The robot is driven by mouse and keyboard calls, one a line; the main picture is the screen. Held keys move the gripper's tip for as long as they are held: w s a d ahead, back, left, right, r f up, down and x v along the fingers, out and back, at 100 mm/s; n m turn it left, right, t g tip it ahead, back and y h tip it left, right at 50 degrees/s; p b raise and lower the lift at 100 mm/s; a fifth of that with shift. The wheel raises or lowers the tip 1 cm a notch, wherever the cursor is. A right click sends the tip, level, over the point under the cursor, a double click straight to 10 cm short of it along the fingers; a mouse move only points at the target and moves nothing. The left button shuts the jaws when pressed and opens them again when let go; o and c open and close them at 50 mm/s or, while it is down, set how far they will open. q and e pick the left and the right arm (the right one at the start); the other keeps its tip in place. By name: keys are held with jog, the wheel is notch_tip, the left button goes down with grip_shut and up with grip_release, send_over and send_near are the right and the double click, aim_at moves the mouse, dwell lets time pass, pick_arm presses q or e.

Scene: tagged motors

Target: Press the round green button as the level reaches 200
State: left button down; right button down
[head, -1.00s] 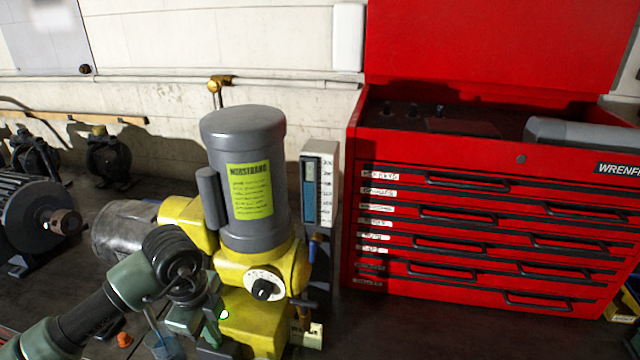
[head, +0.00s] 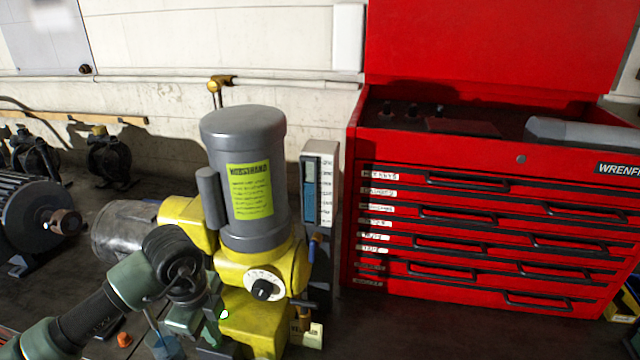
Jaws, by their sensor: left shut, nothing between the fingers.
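A grey motor (head: 245,215) with a yellow-green label (head: 250,190) stands upright on a yellow base (head: 255,330). A white level gauge (head: 327,185) with a blue column (head: 310,203) stands just right of the motor. Its scale is too small to read. A small bright green part with a pale spot (head: 224,314) shows at the front left of the base; I cannot tell if it is the round green button. My left gripper (head: 208,328) is shut and empty, low beside that part. I cannot tell whether it touches. My right gripper is not in view.
A white dial with a black knob (head: 265,289) is on the yellow base's front. A red tool chest (head: 480,240) stands to the right. Other dark motors (head: 45,212) stand at the left. A small orange piece (head: 124,340) lies on the bench near my left arm.

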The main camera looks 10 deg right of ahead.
pick_arm(q)
jog(key=shift+f, duration=0.2)
jog(key=shift+f+b, duration=0.45)
jog(key=shift+b, duration=0.15)
jog(key=shift+r, duration=0.1)
jog(key=shift+r+p, duration=0.4)
jog(key=shift+r, duration=0.2)
jog(key=shift+r, duration=0.1)
notch_tip(320, 180, up, 6)
jog(key=p, duration=0.3)
dwell(0.3)
